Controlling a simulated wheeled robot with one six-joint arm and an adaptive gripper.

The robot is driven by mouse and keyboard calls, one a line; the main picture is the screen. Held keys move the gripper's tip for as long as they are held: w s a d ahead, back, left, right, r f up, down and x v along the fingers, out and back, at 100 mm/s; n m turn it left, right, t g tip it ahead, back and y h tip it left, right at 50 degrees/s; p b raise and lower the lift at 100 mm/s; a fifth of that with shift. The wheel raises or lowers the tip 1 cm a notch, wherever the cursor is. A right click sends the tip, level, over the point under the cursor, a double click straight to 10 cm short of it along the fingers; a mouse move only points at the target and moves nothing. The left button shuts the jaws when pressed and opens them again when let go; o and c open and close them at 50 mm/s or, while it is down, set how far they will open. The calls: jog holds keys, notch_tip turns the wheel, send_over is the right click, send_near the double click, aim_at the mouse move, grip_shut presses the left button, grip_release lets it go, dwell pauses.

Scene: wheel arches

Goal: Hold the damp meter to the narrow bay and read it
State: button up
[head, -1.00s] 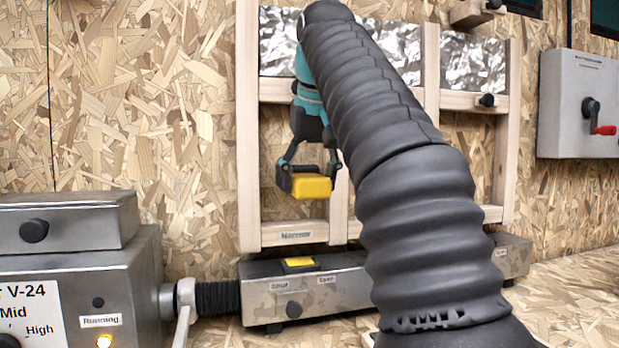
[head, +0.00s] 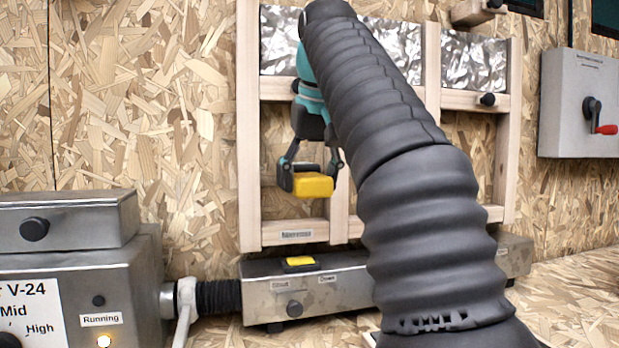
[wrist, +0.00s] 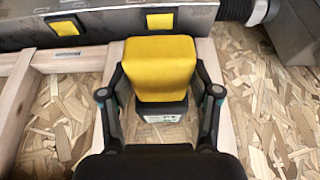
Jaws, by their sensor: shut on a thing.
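The damp meter (head: 314,186) is a yellow block with a dark end. My gripper (head: 308,168) is shut on it, one finger on each side. It hangs in front of the left bay of the wooden frame (head: 247,150), above the bottom rail. That rail has a small label, seemingly "Narrow" (head: 296,234). In the wrist view the meter (wrist: 160,68) sits between the fingers of my gripper (wrist: 160,95). A small pale display strip shows on its dark end, too small to read. I cannot tell whether the meter touches the board behind.
A metal duct box (head: 350,285) with a yellow patch runs below the frame. A grey machine (head: 130,270) with a lit lamp stands at left, joined by a black hose (head: 217,296). A grey switch box (head: 578,105) with a red handle hangs at right. Foil panels cover the upper bays.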

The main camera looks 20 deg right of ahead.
jog(key=s+b, duration=0.2)
jog(key=s, duration=0.7)
jog(key=shift+s, duration=0.15)
dwell(0.7)
